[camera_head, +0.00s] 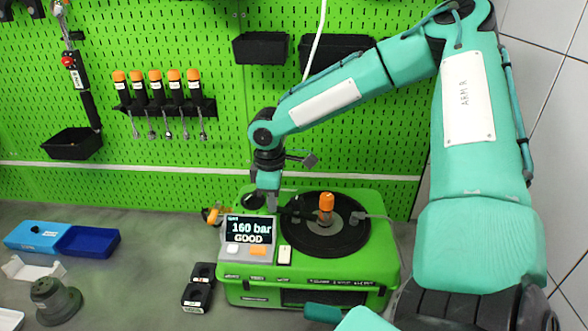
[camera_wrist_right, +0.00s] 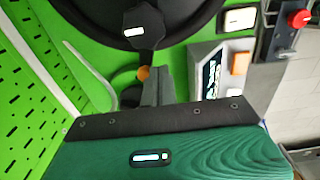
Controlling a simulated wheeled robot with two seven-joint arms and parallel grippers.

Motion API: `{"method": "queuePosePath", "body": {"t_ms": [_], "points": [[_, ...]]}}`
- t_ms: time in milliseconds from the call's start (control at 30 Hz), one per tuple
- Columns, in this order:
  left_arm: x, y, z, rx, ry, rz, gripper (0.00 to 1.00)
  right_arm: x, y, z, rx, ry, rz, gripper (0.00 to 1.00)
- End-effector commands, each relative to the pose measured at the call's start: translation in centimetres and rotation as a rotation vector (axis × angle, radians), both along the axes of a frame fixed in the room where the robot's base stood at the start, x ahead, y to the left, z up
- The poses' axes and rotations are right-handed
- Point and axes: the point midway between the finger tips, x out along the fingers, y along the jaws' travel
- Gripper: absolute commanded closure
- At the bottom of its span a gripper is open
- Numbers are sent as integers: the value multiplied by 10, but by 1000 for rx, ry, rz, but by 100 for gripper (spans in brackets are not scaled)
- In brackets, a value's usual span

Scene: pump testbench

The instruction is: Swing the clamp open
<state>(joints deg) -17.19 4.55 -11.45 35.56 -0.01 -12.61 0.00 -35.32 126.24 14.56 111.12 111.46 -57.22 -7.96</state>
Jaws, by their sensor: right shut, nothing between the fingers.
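The green pump testbench (camera_head: 375,245) stands on the bench top, with a black round plate (camera_head: 352,238) on its top. An orange-capped part (camera_head: 326,203) stands upright on the plate. A dark arm that may be the clamp (camera_head: 297,208) lies at the plate's left side; its exact shape is hard to tell. My right gripper (camera_head: 269,203) points down just left of the plate, behind the display. In the right wrist view, my shut, empty fingers (camera_wrist_right: 154,88) are close to a small orange knob (camera_wrist_right: 143,73); I cannot tell whether they touch. A black labelled part (camera_wrist_right: 144,28) lies beyond it.
The display (camera_head: 248,229) reads 160 bar GOOD, with buttons below it. A black labelled block (camera_head: 198,287) and a blue tray (camera_head: 87,241) lie to the left. The green pegboard (camera_head: 200,40) with racked orange-capped tools (camera_head: 155,76) rises close behind.

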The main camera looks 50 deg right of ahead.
Motion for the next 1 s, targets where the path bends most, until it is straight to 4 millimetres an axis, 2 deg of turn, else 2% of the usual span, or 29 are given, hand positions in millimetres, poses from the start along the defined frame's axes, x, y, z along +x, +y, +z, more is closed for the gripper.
{"method": "queuePosePath", "body": {"t_ms": [467,1000], "points": [[0,0,1,0,0,0,35,3,-3,0,0,0,-1,100],[0,0,8,0,0,-1,35,13,-22,0,1,-1,0,100]]}}
